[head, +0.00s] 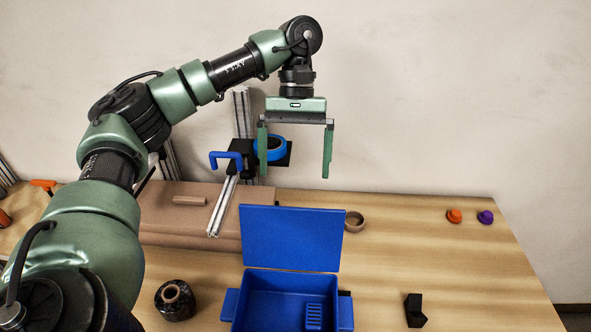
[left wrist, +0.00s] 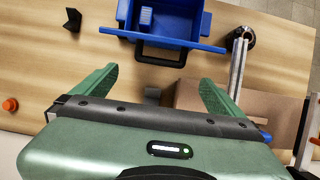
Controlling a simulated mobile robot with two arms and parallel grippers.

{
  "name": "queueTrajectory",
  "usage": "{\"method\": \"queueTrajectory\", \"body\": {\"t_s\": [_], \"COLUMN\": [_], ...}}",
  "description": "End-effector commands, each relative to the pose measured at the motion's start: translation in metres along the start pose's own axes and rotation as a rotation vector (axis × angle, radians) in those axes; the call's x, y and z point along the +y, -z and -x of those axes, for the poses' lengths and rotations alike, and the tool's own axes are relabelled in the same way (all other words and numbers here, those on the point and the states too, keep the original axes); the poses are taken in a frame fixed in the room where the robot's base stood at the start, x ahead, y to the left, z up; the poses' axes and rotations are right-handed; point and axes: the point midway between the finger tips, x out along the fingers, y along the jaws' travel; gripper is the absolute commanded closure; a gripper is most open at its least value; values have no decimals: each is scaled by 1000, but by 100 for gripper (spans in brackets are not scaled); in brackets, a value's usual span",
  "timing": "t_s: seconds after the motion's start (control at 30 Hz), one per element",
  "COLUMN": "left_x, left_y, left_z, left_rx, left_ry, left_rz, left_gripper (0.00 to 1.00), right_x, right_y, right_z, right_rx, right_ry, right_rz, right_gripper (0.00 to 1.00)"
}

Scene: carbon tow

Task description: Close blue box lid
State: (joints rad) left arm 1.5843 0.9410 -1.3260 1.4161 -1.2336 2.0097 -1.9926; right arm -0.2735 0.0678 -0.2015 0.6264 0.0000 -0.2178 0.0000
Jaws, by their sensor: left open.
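The blue box (head: 285,300) stands open on the table near the bottom of the head view. Its blue lid (head: 291,238) is raised at the back edge, standing up and leaning back. In the left wrist view the box (left wrist: 185,22) is at the top, with the lid (left wrist: 165,42) seen nearly edge-on. A black handle (left wrist: 158,56) shows at the lid. My left gripper (head: 294,155) is open and empty, fingers pointing down, above and behind the raised lid. It also shows in the left wrist view (left wrist: 160,85), apart from the lid. My right gripper is not in view.
A metal frame with a blue ring (head: 268,148) and a blue hook (head: 226,158) stands behind the box. A black spool (head: 175,299) is left of the box. A tape roll (head: 354,221) and a black block (head: 414,310) are right. The table's right side is mostly clear.

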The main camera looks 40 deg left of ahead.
Motion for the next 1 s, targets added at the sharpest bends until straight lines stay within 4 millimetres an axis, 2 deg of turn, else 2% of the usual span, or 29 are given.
{"method": "queueTrajectory", "body": {"t_s": [0.17,0.37,0.5,0.7,1.0], "left_x": [0,-1,-1,-1,0], "left_y": [0,0,0,0,0], "left_z": [-7,-36,-56,-74,-78], "left_rx": [-2,-4,-3,-1,0], "left_ry": [3,3,2,1,0], "left_rz": [-2,-1,1,2,1], "left_gripper": [0,0,0,0,0], "right_x": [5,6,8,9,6], "right_y": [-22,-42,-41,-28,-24], "right_z": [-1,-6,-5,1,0], "right_rx": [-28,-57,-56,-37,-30], "right_ry": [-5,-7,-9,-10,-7], "right_rz": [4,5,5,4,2], "right_gripper": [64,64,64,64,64]}}
